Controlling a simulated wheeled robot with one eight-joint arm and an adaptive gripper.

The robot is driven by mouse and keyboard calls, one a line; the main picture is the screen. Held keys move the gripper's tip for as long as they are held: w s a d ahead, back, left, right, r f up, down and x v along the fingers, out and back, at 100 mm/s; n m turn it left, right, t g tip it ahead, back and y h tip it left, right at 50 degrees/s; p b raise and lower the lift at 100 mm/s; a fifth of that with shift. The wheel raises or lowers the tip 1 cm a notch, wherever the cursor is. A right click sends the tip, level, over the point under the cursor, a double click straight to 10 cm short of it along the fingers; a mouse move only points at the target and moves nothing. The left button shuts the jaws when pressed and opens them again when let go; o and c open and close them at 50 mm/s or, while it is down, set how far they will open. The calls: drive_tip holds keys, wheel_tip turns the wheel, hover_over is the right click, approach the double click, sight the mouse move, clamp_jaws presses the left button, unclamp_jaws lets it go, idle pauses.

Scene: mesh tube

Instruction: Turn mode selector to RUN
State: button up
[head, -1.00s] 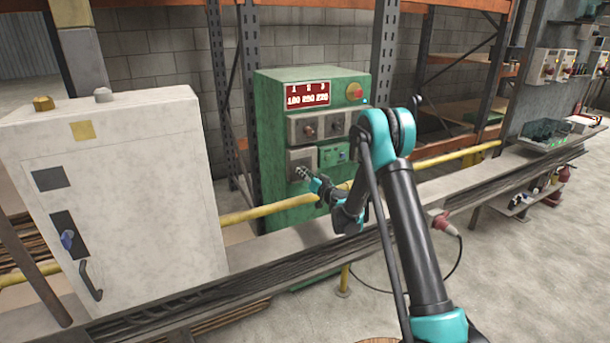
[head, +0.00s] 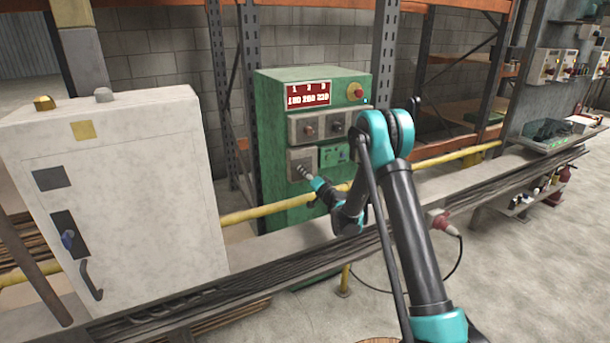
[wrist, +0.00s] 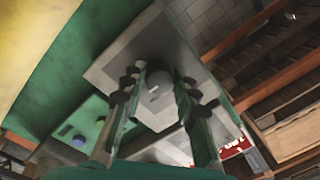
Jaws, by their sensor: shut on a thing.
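The green control cabinet (head: 284,140) stands behind the rail. A grey plate (head: 293,160) is low on its front, left of a small bright green panel. In the wrist view a round grey knob (wrist: 155,86) with a pale pointer mark sits on the grey plate (wrist: 118,72). I take this knob for the mode selector; no RUN label is legible. My gripper (head: 303,170) reaches the plate in the head view. In the wrist view its two ridged fingers (wrist: 158,82) are shut on the knob, one on each side. In the head view, the gripper hides the knob.
Two dark knobs (head: 309,129) sit on plates above, under a red display (head: 307,94); a red button (head: 355,91) is at the cabinet's top right. A yellow pipe (head: 240,217) and a long rail run in front. A white cabinet (head: 120,190) stands left.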

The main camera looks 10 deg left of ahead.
drive_tip(key=o, duration=1.1)
drive_tip(key=shift+o, duration=0.2)
drive_tip(key=v, duration=0.7)
drive_tip(key=shift+s+d, duration=0.2)
drive_tip(key=shift+d, duration=0.05)
